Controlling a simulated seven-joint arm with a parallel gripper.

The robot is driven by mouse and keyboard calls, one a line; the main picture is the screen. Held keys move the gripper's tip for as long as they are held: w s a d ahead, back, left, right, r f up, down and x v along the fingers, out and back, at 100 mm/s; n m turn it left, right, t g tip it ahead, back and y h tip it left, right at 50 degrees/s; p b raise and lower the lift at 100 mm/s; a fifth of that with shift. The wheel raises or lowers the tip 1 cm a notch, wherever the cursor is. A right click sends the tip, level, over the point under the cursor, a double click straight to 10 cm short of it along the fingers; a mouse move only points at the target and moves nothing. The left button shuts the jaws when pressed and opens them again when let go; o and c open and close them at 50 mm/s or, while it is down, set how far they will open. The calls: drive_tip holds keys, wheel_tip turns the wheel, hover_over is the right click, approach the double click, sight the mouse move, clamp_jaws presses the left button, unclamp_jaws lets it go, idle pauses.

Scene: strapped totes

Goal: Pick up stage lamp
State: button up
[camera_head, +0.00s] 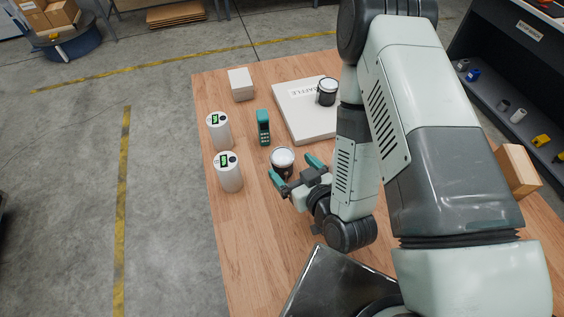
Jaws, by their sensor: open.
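Two short dark cylinders with pale round tops look like stage lamps, though the picture does not settle it. The nearer lamp (283,159) stands upright on the wooden table (240,270). The other lamp (327,91) stands on a flat white box (297,122) farther back. My gripper (296,171) is open, with its teal fingertips spread just in front of the nearer lamp. The lower part of that lamp is partly hidden by the gripper. I cannot tell whether the fingers touch it.
Two white cylinders with green displays (219,131) (228,172) stand left of the gripper. A small white box (241,84) is at the back left. A brown box (518,171) is at the right.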

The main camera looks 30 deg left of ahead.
sight(284, 158)
drive_tip(key=x, duration=0.8)
drive_tip(key=shift+w+a+f, duration=0.15)
drive_tip(key=shift+w+f, duration=0.1)
drive_tip(key=shift+w, duration=0.1)
drive_tip(key=c, duration=1.3)
